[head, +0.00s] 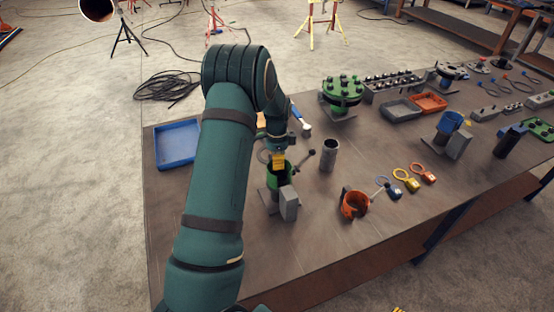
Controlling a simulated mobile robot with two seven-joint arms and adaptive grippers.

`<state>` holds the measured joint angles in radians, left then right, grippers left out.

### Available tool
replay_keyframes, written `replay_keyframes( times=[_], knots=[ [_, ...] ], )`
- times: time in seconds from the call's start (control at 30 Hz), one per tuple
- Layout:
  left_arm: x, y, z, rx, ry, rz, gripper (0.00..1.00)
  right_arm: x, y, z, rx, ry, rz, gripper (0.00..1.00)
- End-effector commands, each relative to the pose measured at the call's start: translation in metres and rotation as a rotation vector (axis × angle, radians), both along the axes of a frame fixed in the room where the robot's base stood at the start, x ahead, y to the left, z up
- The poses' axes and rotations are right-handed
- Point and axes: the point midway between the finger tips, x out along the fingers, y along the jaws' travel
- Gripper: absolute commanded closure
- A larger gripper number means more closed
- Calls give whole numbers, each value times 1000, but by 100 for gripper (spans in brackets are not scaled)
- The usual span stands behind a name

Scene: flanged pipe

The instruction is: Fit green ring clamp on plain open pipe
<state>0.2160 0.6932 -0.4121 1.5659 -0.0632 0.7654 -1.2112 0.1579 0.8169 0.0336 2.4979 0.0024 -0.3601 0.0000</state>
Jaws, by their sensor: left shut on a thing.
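My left gripper (278,160), with yellow fingertips, reaches down from above and is shut on the clamp's upper rim. I cannot tell whether the clamp touches the table. A plain grey open pipe (329,156) stands upright to the right of the clamp, apart from it. A small yellow tip at the bottom edge may be my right gripper (398,310); its jaws cannot be made out.
An orange ring clamp (354,204) lies right of the pipe on the table (330,248). Padlocks (412,185) lie beyond it. A blue tray (177,143) is at the left. A green bolted flange (342,90) stands behind the pipe.

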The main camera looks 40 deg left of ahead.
Motion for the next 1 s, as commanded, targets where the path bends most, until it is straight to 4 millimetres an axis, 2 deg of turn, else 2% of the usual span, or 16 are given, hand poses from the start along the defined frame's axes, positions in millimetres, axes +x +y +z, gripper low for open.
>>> replay_keyframes(
  times=[0.1, 0.13, 0.17, 0.2, 0.57, 0.73, 1.0],
  knots=[
    [1, 0, 1, 1, -2, 0, 100, 0, 0, 0, 0, 0, 0, 0],
    [1, 0, 1, 1, -2, 0, 54, 0, 0, 0, 0, 0, 0, 0],
    [0, 0, 1, 1, -2, 0, 43, 0, 0, 0, 0, 0, 0, 0],
    [0, 0, 1, 0, -1, 0, 38, 0, 0, 0, 0, 0, 0, 0],
    [0, 0, 4, 0, 0, 0, 38, 0, 0, 0, 0, 0, 0, 0],
    [1, 1, 26, 0, -4, 0, 38, 0, 0, 0, 0, 0, 0, 0],
    [2, 1, 82, 1, -5, -1, 38, 0, 0, 0, 0, 0, 0, 0]
  ],
)
